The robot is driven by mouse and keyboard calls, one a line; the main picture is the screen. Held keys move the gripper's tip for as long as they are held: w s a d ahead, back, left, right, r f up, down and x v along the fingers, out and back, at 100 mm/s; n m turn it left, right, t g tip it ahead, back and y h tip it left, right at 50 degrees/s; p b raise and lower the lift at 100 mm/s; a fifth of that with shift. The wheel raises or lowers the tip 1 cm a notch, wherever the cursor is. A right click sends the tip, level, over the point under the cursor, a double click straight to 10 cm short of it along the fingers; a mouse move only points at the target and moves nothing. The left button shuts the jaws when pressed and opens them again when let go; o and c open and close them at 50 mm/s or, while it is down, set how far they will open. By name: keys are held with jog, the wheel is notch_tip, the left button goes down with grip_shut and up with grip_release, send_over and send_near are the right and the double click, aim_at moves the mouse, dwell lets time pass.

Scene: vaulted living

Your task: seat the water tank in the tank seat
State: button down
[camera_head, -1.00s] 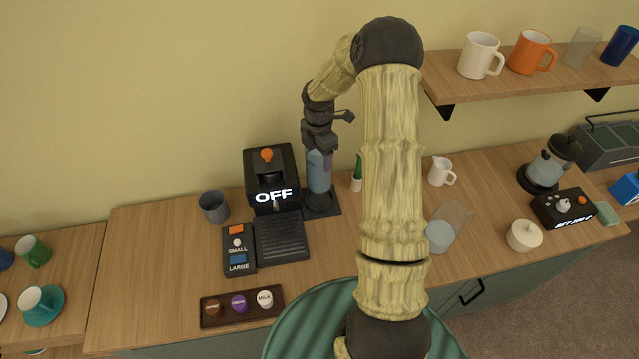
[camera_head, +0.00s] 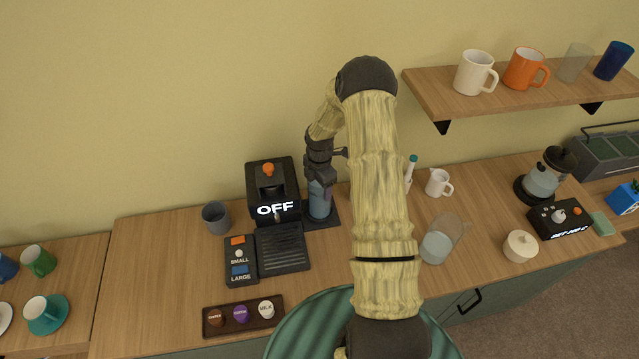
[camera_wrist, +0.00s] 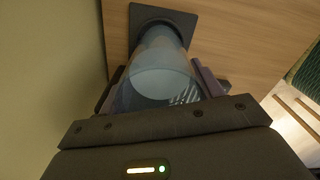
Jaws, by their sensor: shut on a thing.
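The water tank (camera_head: 319,200) is a clear bluish cylinder to the right of the black coffee machine (camera_head: 271,190), whose display reads OFF. My gripper (camera_head: 319,182) is shut on the tank from above. In the wrist view the tank (camera_wrist: 160,80) stands between my gripper's fingers (camera_wrist: 162,88), with its lower end at the dark tank seat (camera_wrist: 178,20). The seat is a black square base with a round ring, also visible in the head view (camera_head: 332,216). The tank looks upright and its lower end appears inside the ring; whether it rests on the bottom is hidden.
A grey cup (camera_head: 215,218) stands left of the machine. A button panel (camera_head: 240,260) and drip tray (camera_head: 283,250) lie in front. A clear pitcher (camera_head: 440,242), a white jug (camera_head: 438,183) and a green-capped bottle (camera_head: 411,170) stand to the right. The wall is close behind.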

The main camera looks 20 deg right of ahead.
jog(key=shift+w+f, duration=0.1)
jog(key=shift+f, duration=0.15)
jog(key=shift+c, duration=1.4)
grip_release()
jog(key=shift+a, duration=0.1)
jog(key=shift+r, duration=0.1)
notch_tip(320, 180, up, 12)
jog(key=b, duration=0.3)
